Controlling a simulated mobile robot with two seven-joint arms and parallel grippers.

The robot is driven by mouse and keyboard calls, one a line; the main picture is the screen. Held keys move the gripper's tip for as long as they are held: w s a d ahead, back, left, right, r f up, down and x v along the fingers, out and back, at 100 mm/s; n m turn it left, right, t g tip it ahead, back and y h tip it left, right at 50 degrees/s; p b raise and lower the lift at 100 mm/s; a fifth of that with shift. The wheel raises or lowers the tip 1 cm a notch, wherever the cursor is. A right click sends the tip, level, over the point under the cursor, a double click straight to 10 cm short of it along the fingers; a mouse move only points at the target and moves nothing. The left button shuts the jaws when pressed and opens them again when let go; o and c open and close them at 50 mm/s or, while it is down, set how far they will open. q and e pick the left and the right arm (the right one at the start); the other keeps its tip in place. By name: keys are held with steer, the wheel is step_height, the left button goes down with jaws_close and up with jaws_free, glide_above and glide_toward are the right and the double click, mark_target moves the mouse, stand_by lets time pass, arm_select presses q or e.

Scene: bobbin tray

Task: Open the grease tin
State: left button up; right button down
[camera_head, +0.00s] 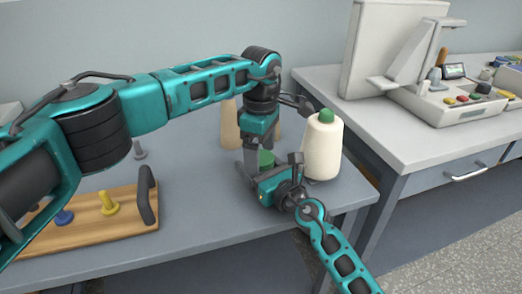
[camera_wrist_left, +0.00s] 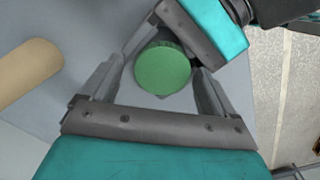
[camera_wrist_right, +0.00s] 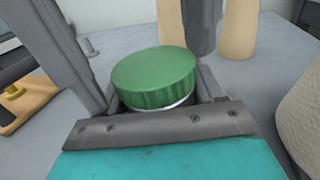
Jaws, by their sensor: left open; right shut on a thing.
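The grease tin has a ribbed green lid (camera_head: 265,158) and stands on the grey table, mostly hidden by the grippers in the head view. The lid is on the tin; a pale metallic band shows under it in the right wrist view (camera_wrist_right: 155,78). My right gripper (camera_head: 272,172) is shut on the tin's body, low down beneath the lid. My left gripper (camera_head: 252,160) points down from above, open. In the left wrist view the lid (camera_wrist_left: 163,68) lies between its fingers, with a gap visible at the sides. I cannot tell whether either finger touches it.
A cream thread cone (camera_head: 322,150) with a green top stands close right of the grippers. Tan cones (camera_head: 230,125) stand behind. A wooden tray (camera_head: 120,232) with a dark handle and coloured pegs lies at left. A white machine (camera_head: 430,95) is on the right-hand table.

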arm_select(q)
steer(key=shift+s+d, duration=0.1)
steer(key=shift+s, duration=0.1)
arm_select(e)
steer(key=shift+w+d, duration=0.1)
arm_select(q)
step_height(320, 180, up, 4)
steer(key=shift+r, duration=0.5)
steer(key=shift+c, duration=1.2)
steer(key=shift+w+r+m, duration=0.1)
steer(key=shift+r+m, duration=0.4)
steer(key=shift+r, duration=0.75)
steer(key=shift+f, duration=3.8)
steer(key=c, duration=0.9)
steer(key=o, duration=1.2)
steer(key=shift+c, duration=0.2)
